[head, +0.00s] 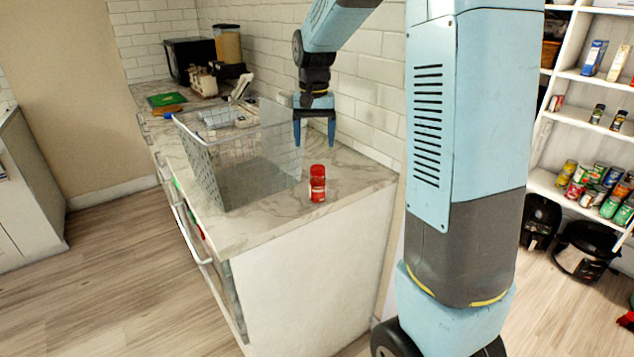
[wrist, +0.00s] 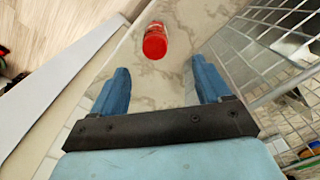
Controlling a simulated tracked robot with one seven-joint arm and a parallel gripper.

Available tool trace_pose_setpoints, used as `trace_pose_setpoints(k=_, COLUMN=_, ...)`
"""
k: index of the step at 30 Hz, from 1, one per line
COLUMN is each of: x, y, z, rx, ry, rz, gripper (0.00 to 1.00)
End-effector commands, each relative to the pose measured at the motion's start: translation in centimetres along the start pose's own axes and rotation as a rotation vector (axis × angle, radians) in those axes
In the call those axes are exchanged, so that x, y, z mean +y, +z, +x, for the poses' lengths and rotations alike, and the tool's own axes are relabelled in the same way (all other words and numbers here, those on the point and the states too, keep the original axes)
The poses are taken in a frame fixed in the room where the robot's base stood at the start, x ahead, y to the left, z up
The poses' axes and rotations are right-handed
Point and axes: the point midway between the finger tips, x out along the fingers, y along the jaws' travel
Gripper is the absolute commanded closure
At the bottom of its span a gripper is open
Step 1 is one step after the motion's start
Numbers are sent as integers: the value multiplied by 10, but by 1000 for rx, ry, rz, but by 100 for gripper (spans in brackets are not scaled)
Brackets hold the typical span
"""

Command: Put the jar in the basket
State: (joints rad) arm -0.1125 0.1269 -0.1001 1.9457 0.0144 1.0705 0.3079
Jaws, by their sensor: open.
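A small red jar (head: 317,184) with a red lid stands upright on the marble counter near its front corner. It also shows in the wrist view (wrist: 155,42), ahead of the fingers and roughly between their lines. A wire basket (head: 215,170) stands on the counter just left of the jar, and its mesh fills the right side of the wrist view (wrist: 262,50). My gripper (head: 315,143) is above the counter behind the jar, with blue fingers pointing down. It is open and empty, and apart from the jar.
The counter (head: 270,222) ends close to the jar at the front and right. A tiled wall (head: 365,110) runs behind my gripper. A green board (head: 166,99) and a coffee machine lie farther back. Shelves with cans (head: 590,185) stand at the right.

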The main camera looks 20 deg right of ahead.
Motion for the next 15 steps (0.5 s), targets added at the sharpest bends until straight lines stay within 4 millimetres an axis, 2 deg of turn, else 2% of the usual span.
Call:
trace_pose_setpoints(k=9, x=8, y=-1, z=54, rx=-2, ry=1, rz=12, gripper=23)
trace_pose_setpoints(k=15, x=7, y=-2, z=74, rx=0, ry=0, rz=11, gripper=23)
